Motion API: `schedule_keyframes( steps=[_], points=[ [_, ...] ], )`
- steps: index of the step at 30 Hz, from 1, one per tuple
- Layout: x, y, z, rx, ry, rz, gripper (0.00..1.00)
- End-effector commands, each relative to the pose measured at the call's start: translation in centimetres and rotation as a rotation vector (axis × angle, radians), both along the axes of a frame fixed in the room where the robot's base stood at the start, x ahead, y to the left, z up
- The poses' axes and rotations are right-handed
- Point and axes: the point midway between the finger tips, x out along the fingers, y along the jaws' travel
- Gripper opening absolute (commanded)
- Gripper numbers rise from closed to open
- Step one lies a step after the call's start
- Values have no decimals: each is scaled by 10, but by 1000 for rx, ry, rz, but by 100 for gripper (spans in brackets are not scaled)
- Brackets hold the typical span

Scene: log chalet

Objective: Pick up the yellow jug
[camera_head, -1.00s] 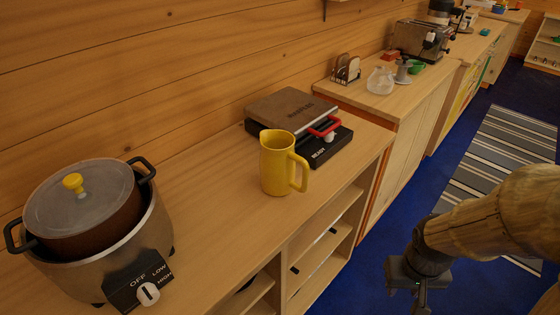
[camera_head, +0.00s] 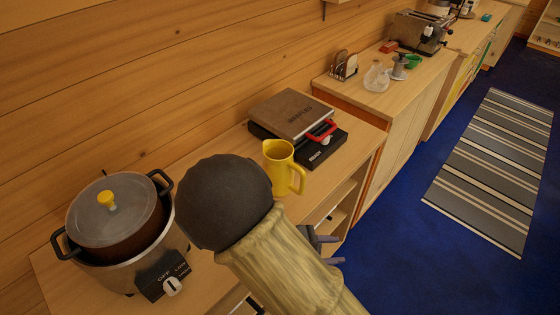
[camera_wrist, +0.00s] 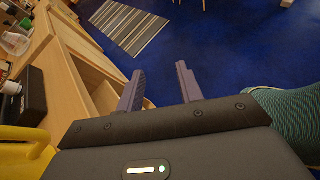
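The yellow jug (camera_head: 279,164) stands upright on the wooden counter in the head view, its handle to the right. My arm covers part of the counter in front of it. My gripper (camera_head: 327,250) shows only partly behind my arm, low and to the right of the jug, beside the counter's front edge. In the wrist view my gripper (camera_wrist: 160,88) has its two fingers spread apart with nothing between them. Part of the yellow jug (camera_wrist: 22,150) shows at the lower left of that view, beside the gripper and outside the fingers.
A slow cooker (camera_head: 125,235) stands on the counter at left. A press grill (camera_head: 298,122) with a red handle sits just behind the jug. A farther counter (camera_head: 385,97) holds a glass carafe (camera_head: 377,77) and a toast rack (camera_head: 344,65). Blue floor with a striped rug (camera_head: 495,165) lies at right.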

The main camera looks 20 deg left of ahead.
Motion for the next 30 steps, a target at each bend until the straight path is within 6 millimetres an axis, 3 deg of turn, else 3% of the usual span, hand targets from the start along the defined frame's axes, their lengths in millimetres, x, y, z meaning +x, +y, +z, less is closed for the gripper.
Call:
schedule_keyframes(
  steps=[1, 9, 13, 18, 26, 30],
  points=[
    [-2, 17, 12, -60, -20, 98, 36],
    [-20, 111, 44, -333, -182, 571, 36],
    [-35, 144, 51, -408, -251, 723, 36],
    [-42, 157, 53, -436, -282, 780, 36],
    [-41, 156, 52, -434, -280, 777, 36],
    [-30, 154, 53, -435, -279, 774, 36]
  ],
)
